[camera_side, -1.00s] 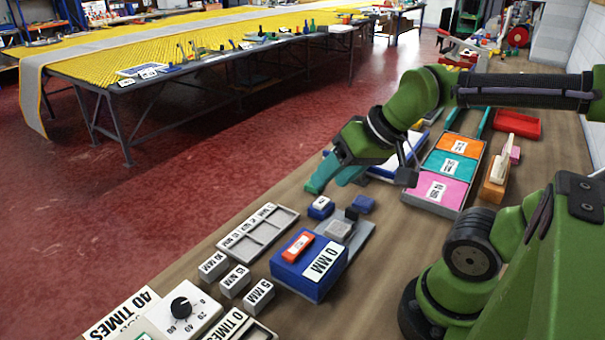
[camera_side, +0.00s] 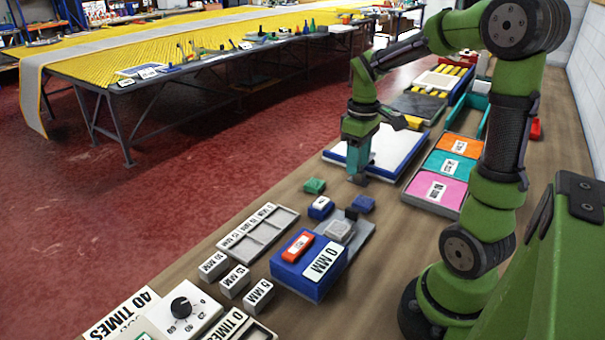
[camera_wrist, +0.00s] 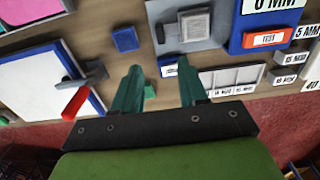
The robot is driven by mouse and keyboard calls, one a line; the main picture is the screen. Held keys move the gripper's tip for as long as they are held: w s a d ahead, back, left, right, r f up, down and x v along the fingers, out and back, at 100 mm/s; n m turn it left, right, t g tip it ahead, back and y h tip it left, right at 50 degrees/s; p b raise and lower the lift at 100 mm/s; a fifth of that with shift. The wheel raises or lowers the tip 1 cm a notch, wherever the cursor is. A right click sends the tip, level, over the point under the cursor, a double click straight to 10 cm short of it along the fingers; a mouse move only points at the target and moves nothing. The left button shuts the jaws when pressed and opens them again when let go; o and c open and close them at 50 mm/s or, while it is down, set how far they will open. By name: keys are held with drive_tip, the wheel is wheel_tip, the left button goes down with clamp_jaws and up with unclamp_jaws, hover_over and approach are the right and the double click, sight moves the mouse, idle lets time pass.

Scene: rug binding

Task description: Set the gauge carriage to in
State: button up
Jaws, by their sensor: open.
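The gauge seems to be the grey plate (camera_side: 357,245) with a grey square block (camera_side: 340,230) and a small black post (camera_side: 351,214) on it, beside a blue box (camera_side: 310,275) marked 0 MM with a red piece on top. I cannot tell for sure which part is the carriage. In the wrist view the plate (camera_wrist: 162,10) and grey block (camera_wrist: 195,25) lie at the top, beyond my fingers. My gripper (camera_side: 358,172) points down above the bench, behind the gauge in the side view.
Small blue (camera_side: 363,204), green (camera_side: 314,186) and blue-white (camera_side: 320,208) blocks lie near the gauge. A grey compartment tray (camera_side: 258,232) and several MM blocks (camera_side: 235,281) lie left. A white board (camera_side: 395,150) and coloured bins (camera_side: 437,190) lie behind and right.

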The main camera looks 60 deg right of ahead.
sight(353, 209)
wheel_tip(353, 209, down, 14)
drive_tip(key=shift+f, duration=0.1)
idle(0.4)
clamp_jaws()
